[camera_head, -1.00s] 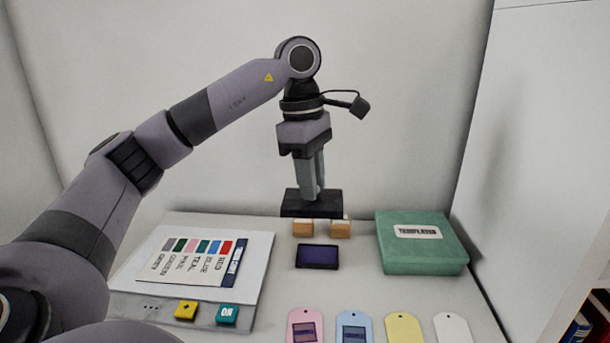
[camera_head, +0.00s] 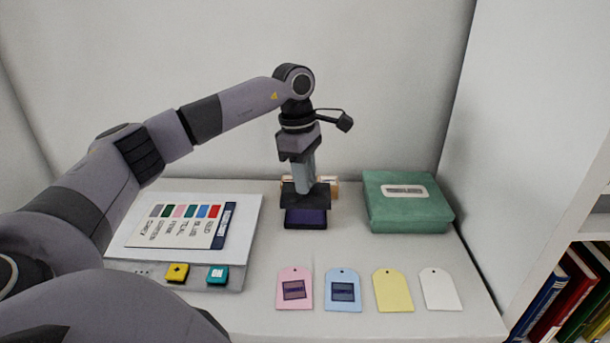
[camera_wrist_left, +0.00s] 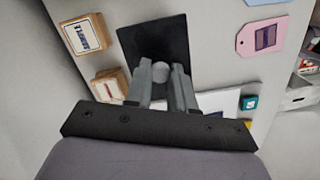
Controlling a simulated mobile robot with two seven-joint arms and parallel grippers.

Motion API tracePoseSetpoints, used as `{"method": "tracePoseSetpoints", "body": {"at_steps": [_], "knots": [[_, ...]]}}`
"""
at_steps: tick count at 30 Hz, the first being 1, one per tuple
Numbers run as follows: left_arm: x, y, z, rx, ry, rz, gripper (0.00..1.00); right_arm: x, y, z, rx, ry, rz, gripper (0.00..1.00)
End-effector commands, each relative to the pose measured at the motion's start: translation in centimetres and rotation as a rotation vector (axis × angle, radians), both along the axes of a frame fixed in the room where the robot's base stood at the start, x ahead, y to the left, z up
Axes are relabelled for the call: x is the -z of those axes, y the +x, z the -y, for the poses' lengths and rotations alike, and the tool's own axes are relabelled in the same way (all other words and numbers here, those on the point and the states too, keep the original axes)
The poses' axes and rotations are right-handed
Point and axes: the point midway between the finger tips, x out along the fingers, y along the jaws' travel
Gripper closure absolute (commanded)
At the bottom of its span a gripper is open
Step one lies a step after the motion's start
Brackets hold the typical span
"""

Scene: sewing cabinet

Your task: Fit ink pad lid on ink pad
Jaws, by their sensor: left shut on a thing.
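The ink pad (camera_head: 305,219) is a dark rectangle with a purple face, lying on the table. My left gripper (camera_head: 305,187) is shut on the ink pad lid (camera_head: 319,201), a flat black plate. The lid is held above the back part of the ink pad and hides it there. In the left wrist view the fingers (camera_wrist_left: 161,76) pinch a round grey knob on the lid (camera_wrist_left: 152,36), and the ink pad is hidden. The gap between lid and pad is hard to judge. My right gripper is not in view.
Two wooden stamps (camera_head: 332,187) stand just behind the lid, partly hidden. A green box (camera_head: 408,206) is to the right. Several tags (camera_head: 343,290) lie in front. A bookshelf (camera_head: 560,250) stands at far right.

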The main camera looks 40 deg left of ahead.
Motion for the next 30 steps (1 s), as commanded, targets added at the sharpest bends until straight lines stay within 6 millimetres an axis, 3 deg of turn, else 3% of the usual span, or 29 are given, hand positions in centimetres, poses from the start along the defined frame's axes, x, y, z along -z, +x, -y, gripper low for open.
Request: {"method": "tracePoseSetpoints", "body": {"at_steps": [30], "knots": [[4.2, 0.0, 0.0, 0.0, 0.0, 0.0, 1.0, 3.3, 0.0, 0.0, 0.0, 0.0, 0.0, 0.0]]}}
